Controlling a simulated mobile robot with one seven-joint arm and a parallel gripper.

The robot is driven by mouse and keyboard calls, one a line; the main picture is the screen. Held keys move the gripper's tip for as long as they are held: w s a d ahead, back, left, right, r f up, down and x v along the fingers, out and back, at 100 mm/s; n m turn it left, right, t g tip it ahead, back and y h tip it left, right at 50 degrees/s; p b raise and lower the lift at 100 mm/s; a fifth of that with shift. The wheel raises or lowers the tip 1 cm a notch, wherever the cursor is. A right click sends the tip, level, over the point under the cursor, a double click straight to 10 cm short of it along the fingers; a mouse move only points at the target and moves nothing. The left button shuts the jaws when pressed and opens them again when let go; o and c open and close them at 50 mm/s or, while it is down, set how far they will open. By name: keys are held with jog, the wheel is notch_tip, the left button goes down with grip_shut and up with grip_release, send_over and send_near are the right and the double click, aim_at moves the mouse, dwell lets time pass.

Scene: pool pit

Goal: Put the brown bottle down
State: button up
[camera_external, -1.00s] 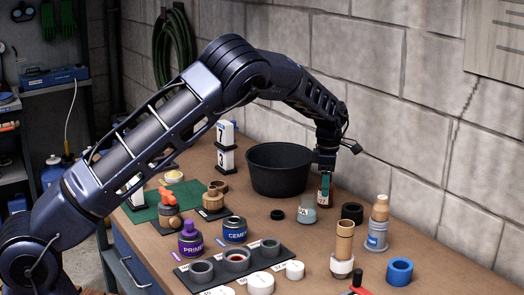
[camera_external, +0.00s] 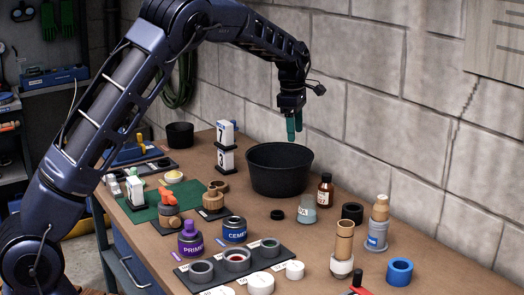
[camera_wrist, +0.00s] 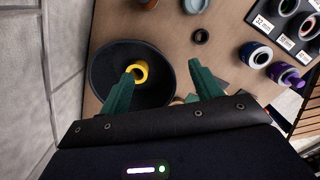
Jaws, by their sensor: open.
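The brown bottle (camera_external: 325,191) stands upright on the wooden table, just right of the black bucket, with a dark cap and a pale label. My gripper (camera_external: 294,135) is open and empty, raised above the bucket's right rim and clear of the bottle. In the wrist view my gripper's two green fingers (camera_wrist: 163,80) are spread apart, with nothing between them. I cannot make out the brown bottle surely in the wrist view.
The black bucket (camera_external: 279,185) stands below my gripper; a yellow ring (camera_wrist: 138,71) lies inside it. A clear jar (camera_external: 307,211) is close to the bottle's left. A black ring (camera_external: 352,213) and a blue-labelled bottle (camera_external: 377,228) stand to its right. The block wall (camera_external: 400,130) is close behind.

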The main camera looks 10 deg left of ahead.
jog(key=s+a+r+m+t+h, duration=0.15)
jog(key=s+a+r, duration=0.35)
jog(key=a, duration=0.5)
jog(key=s+a+r+m, duration=0.3)
jog(key=s+a+r, duration=0.3)
jog(key=a, duration=0.4)
jog(key=s+a+r+m, duration=0.3)
jog(key=s+a+r, duration=0.2)
jog(key=a, duration=0.4)
jog(key=s+a+f+m+t, duration=0.1)
jog(key=s+a+m, duration=0.2)
jog(key=s, duration=0.6)
jog(key=s+a+f+m+t+y, duration=0.1)
jog(key=s+a+m, duration=0.2)
jog(key=s+a, duration=0.3)
jog(key=s+a+f+m+t+y, duration=0.1)
jog(key=s+a+m, duration=0.2)
jog(key=s, duration=1.1)
jog(key=shift+s+a+f, duration=0.15)
jog(key=shift+a+f, duration=0.1)
jog(key=shift+a, duration=0.6)
